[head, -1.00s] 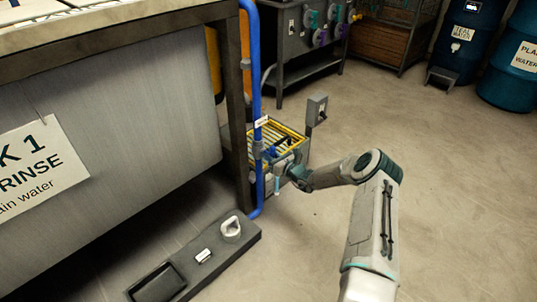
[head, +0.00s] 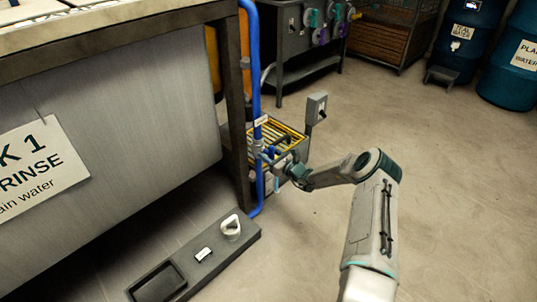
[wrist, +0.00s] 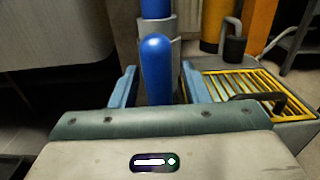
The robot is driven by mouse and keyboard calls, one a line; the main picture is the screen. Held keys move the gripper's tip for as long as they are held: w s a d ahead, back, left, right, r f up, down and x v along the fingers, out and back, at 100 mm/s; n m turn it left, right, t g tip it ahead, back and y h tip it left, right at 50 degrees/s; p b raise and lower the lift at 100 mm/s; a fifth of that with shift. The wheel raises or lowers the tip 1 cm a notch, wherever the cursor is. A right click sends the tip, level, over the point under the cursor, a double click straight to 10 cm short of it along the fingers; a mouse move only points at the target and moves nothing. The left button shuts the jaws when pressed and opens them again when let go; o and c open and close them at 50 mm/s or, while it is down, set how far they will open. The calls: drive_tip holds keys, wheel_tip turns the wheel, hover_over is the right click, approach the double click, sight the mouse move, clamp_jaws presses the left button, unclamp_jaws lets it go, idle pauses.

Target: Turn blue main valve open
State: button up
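The blue main valve sits on the upright blue pipe (head: 256,75), beside the tank frame's leg. Its rounded blue lever handle (wrist: 157,68) points toward me in the wrist view, in front of a grey valve body (wrist: 173,28). My gripper (wrist: 157,88) is open, with one light-blue finger on each side of the handle. A gap shows between the handle and each finger, so it is not clamped. In the head view my gripper (head: 272,158) is at the valve, low on the pipe, and hides much of it.
A grey box with a yellow grate (head: 285,135) stands just behind the valve. A grey switch post (head: 317,107) rises at its right. A dark floor plinth (head: 205,255) lies in front of the tank (head: 120,130). Open floor is at the right.

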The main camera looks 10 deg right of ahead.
drive_tip(key=p+v, duration=0.3)
drive_tip(key=v, duration=1)
drive_tip(key=shift+s+d, duration=0.25)
drive_tip(key=shift+s, duration=0.1)
drive_tip(key=shift+r, duration=0.1)
drive_tip(key=s+a+r+n+g+p, duration=0.4)
drive_tip(key=r+n, duration=0.1)
drive_tip(key=r, duration=0.4)
drive_tip(key=s+a+r+n+g+p, duration=0.3)
drive_tip(key=s+a+r+n+g, duration=0.25)
drive_tip(key=r, duration=0.35)
drive_tip(key=s+a+r+n+g+p, duration=0.35)
drive_tip(key=r+n, duration=0.25)
drive_tip(key=r, duration=0.3)
drive_tip(key=s+d+r+n+h+p, duration=0.2)
drive_tip(key=s+r+n+h+p, duration=0.3)
drive_tip(key=s+r, duration=0.7)
drive_tip(key=s+d+r+n+t+h+p, duration=0.1)
drive_tip(key=s+d+r+n+h+p, duration=0.2)
drive_tip(key=s+r, duration=0.9)
wheel_tip(320, 180, up, 5)
drive_tip(key=n+h+p, duration=0.2)
drive_tip(key=n+p, duration=0.2)
drive_tip(key=p, duration=0.2)
drive_tip(key=shift+s+d+h, duration=0.2)
drive_tip(key=shift+s+h, duration=0.1)
